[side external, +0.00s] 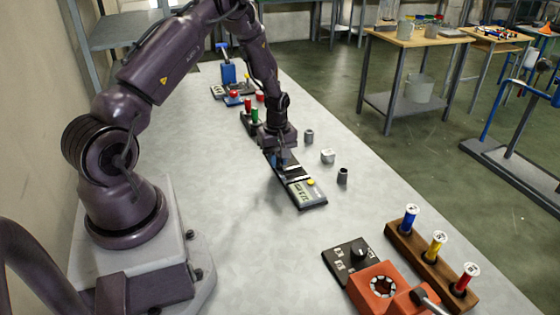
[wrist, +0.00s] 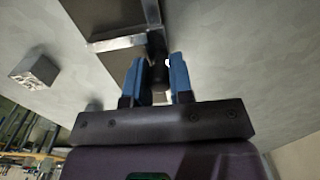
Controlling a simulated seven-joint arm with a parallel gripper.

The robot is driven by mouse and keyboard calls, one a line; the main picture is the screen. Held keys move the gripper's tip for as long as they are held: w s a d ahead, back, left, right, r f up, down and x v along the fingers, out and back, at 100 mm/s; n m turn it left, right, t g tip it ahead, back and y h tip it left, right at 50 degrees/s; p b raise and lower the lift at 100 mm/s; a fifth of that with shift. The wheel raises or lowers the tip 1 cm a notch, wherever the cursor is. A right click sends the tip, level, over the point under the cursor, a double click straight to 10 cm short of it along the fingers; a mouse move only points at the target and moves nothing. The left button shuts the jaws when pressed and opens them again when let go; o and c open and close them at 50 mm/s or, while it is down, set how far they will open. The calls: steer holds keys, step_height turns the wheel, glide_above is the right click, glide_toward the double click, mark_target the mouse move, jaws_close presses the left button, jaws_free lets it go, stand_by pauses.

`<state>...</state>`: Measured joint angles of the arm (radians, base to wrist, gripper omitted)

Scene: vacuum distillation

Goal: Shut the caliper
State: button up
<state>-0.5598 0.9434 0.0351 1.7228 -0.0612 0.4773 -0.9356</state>
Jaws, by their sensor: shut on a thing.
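The caliper (side external: 304,193) lies on the table as a dark, flat, long unit with a pale display panel and a yellow button at its near end. Its far part is partly hidden under my gripper (side external: 283,160). In the wrist view, my blue fingers (wrist: 159,75) stand on both sides of a dark upright piece (wrist: 158,76) and are shut on it; it appears to be the caliper's sliding part. A bright metal bar (wrist: 118,43) of the caliper runs to the left of the fingers. The exact gap between the caliper's jaws cannot be told.
Small grey pieces (side external: 327,156) stand right of the caliper. A wooden rack (side external: 405,243) with blue, yellow and red spools and an orange device (side external: 375,294) are at the front right. Several coloured items (side external: 228,75) stand behind my gripper. The table left of the caliper is clear.

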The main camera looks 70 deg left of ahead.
mark_target(282, 175)
steer(key=shift+d, duration=1.9)
steer(key=o, duration=0.8)
step_height(282, 175, up, 7)
stand_by(0.8)
